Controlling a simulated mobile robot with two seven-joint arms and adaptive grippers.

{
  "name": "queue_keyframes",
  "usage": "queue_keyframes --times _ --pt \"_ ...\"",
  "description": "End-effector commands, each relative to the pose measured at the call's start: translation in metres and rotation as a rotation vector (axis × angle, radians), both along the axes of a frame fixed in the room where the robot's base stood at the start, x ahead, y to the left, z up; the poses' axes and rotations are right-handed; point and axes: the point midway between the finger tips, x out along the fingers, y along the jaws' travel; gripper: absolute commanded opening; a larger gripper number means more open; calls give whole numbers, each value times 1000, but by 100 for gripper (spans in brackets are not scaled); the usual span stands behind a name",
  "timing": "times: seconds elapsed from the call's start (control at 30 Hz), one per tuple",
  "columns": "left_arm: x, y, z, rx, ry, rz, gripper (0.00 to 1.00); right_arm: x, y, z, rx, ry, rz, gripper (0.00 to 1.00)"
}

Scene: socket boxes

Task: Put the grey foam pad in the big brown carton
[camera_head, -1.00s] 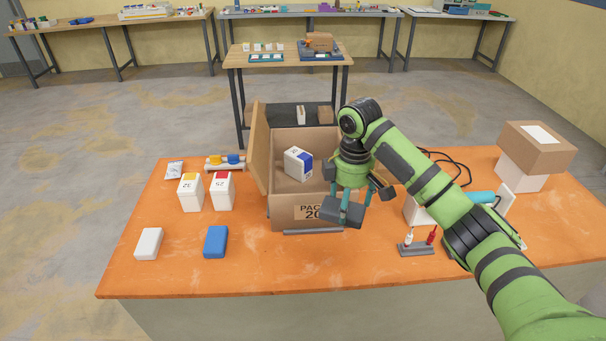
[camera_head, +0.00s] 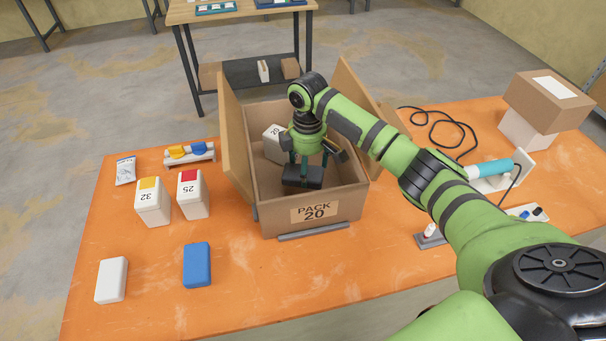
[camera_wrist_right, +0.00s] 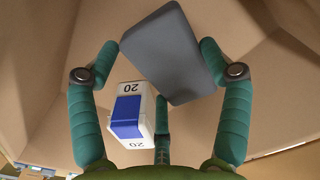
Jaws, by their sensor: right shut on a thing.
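The big brown carton (camera_head: 283,211) stands open on the orange table, labelled "PACK 20", with flaps spread. My right gripper (camera_head: 305,167) points down into its opening and is shut on the grey foam pad (camera_head: 303,177). In the right wrist view the pad (camera_wrist_right: 168,52) sits tilted between the fingertips, with the carton's inner walls around it. A white box with a blue band marked 20 (camera_wrist_right: 130,117) is inside the carton; it partly shows in the head view (camera_head: 273,143) behind my gripper. Whether the pad touches the carton's floor I cannot tell. My left gripper does not show.
White boxes with a yellow top (camera_head: 152,204) and a red top (camera_head: 193,196) stand left of the carton. A white block (camera_head: 112,280) and a blue block (camera_head: 197,265) lie in front. A stacked brown box (camera_head: 547,104) stands at the right.

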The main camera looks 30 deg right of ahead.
Motion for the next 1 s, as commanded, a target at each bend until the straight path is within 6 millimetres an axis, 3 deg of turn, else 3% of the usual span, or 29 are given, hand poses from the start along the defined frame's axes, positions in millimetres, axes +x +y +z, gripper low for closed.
queue_keyframes --times 0.17,0.4,0.8,0.83,0.87,1.0 --pt "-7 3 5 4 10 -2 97 0 1 -17 1 2 0 61" --pt "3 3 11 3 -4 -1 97 0 0 -48 1 1 0 61" --pt "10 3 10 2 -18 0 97 0 1 -56 1 -1 0 61" --pt "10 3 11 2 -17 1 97 0 1 -55 1 -1 0 86" --pt "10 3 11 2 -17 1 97 0 1 -55 1 -1 0 98" --pt "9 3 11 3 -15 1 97 0 1 -55 1 -1 1 100"
